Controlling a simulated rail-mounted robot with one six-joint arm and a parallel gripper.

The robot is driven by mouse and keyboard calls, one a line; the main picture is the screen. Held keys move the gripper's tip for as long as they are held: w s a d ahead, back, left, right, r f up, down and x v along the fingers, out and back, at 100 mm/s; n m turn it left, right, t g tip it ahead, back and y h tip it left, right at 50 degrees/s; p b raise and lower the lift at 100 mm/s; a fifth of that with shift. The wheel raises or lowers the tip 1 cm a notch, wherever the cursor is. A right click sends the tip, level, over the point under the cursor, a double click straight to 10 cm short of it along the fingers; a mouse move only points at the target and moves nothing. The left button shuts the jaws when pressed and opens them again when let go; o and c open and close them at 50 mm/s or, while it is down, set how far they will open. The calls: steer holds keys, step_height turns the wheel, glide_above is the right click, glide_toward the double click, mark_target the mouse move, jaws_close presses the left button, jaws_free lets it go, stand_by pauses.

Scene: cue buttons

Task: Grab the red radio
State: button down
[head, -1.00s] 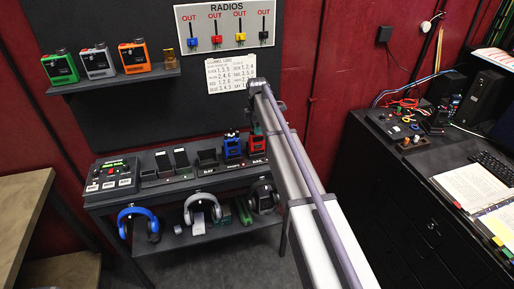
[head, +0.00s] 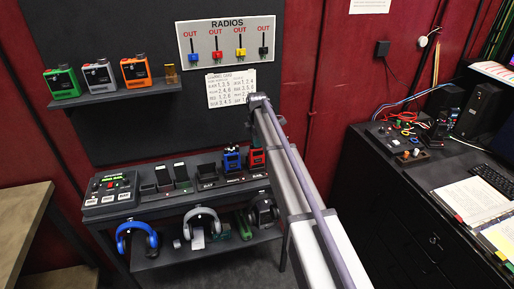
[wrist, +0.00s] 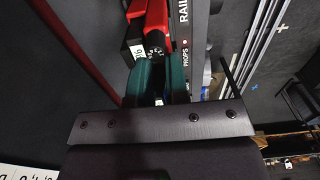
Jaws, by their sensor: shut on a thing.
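The red radio (head: 257,161) stands at the right end of the charging rack in the head view, partly hidden by my arm. The blue radio (head: 232,161) is just left of it. In the wrist view the red radio (wrist: 156,18) shows its red body and a black knob at the ends of my fingers. My gripper (wrist: 164,78) has two teal fingers, close together and shut on the radio's top end. The exact contact is partly hidden.
Green, grey and orange radios (head: 136,72) stand on the wall shelf. A control box (head: 112,189) and empty slots (head: 206,175) lie left of the radios. A black cabinet (head: 400,215) with papers stands on the right.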

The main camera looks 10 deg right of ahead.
steer(key=shift+r+p, duration=1.65)
steer(key=shift+r, duration=0.15)
steer(key=s+d, duration=0.1)
steer(key=s, duration=1.7)
steer(key=shift+d, duration=0.4)
